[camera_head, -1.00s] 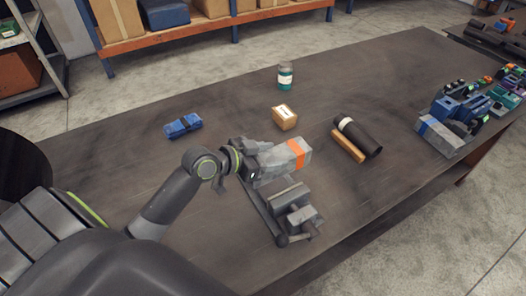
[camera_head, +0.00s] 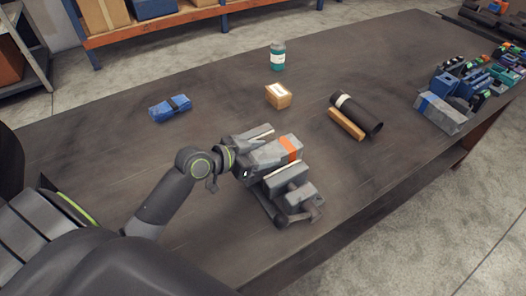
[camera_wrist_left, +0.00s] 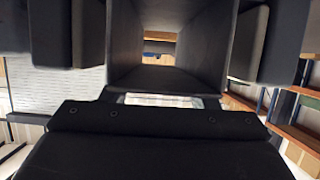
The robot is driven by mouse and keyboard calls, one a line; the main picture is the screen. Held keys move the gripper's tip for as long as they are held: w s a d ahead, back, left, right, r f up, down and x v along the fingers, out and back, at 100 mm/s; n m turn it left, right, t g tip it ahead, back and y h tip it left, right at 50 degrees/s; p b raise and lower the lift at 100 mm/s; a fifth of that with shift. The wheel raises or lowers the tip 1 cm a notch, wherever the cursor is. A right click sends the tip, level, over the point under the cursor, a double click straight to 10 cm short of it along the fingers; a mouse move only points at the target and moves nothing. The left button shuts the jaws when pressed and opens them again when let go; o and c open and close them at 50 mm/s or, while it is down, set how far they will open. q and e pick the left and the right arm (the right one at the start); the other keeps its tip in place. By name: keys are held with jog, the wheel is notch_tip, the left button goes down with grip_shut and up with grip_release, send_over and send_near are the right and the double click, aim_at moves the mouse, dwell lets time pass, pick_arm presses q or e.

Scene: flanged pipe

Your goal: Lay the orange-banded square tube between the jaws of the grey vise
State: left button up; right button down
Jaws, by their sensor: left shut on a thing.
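The orange-banded square tube (camera_head: 266,156) is grey with an orange band near its far end. My left gripper (camera_head: 243,171) is shut on its near end. The grey vise (camera_head: 287,178) sits on the table under and around the tube, with one jaw beyond the tube and the other on the near side. The tube lies in or just above the gap between the jaws; I cannot tell whether it touches the vise bed. In the left wrist view I look through the hollow tube (camera_wrist_left: 125,50). My right gripper is not in view.
A blue bundle (camera_head: 170,108), a cardboard box (camera_head: 278,96) and a green jar (camera_head: 278,56) stand farther back. A dark pipe (camera_head: 357,113) and a wooden bar (camera_head: 346,124) lie right of the vise. Several coloured parts crowd the right end. The table's front is clear.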

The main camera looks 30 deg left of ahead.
pick_arm(q)
jog(key=o, duration=1.4)
jog(key=shift+o, duration=0.2)
jog(key=shift+f, duration=0.15)
